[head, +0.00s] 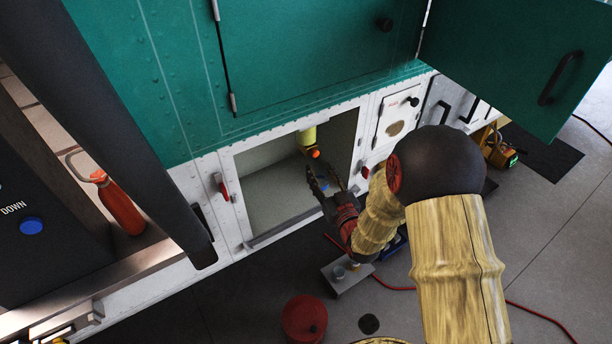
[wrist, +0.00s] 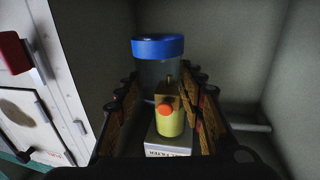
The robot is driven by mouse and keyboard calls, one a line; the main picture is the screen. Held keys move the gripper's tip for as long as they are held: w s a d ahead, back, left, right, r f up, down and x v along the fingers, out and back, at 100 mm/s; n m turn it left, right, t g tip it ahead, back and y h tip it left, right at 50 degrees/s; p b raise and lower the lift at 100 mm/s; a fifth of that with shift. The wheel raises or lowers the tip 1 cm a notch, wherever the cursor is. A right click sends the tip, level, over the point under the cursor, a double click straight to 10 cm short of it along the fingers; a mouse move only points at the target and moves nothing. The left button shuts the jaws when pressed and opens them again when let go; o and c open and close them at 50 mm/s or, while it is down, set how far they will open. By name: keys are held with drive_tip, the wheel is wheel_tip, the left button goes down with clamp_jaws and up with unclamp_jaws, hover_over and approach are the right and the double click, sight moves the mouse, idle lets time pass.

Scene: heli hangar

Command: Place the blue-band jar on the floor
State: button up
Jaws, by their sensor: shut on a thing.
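The blue-band jar shows in the wrist view with a wide blue band (wrist: 158,46) and a dull grey body, between the far ends of my fingers. My gripper (head: 324,180) reaches into an open compartment in the white lower panel and is shut on the jar. In the wrist view my gripper (wrist: 162,92) has one finger on each side of it. The jar's lower body is partly hidden. The grey floor (head: 240,310) lies in front of the panel.
A yellow cylinder with an orange end (head: 308,138) is in the compartment, close to my gripper. A grey box (head: 348,276), a red round container (head: 304,318) and a red cable (head: 540,315) are on the floor. Floor at right is clearer.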

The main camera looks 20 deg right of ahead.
drive_tip(key=w+a+b, duration=0.1)
drive_tip(key=w+a, duration=0.2)
drive_tip(key=w, duration=0.4)
drive_tip(key=shift+w+d+f+b, duration=0.15)
drive_tip(key=shift+f+b, duration=0.55)
drive_tip(key=shift+f, duration=0.95)
drive_tip(key=shift+w+d+f+b, duration=0.15)
drive_tip(key=shift+f+b, duration=0.55)
drive_tip(key=shift+f, duration=0.9)
drive_tip(key=shift+w+f+b, duration=0.15)
drive_tip(key=shift+f+b, duration=0.15)
drive_tip(key=shift+f, duration=0.05)
drive_tip(key=shift+r, duration=0.1)
drive_tip(key=shift+f, duration=0.2)
drive_tip(key=o, duration=1.1)
drive_tip(key=shift+c, duration=0.2)
drive_tip(key=shift+o, duration=0.5)
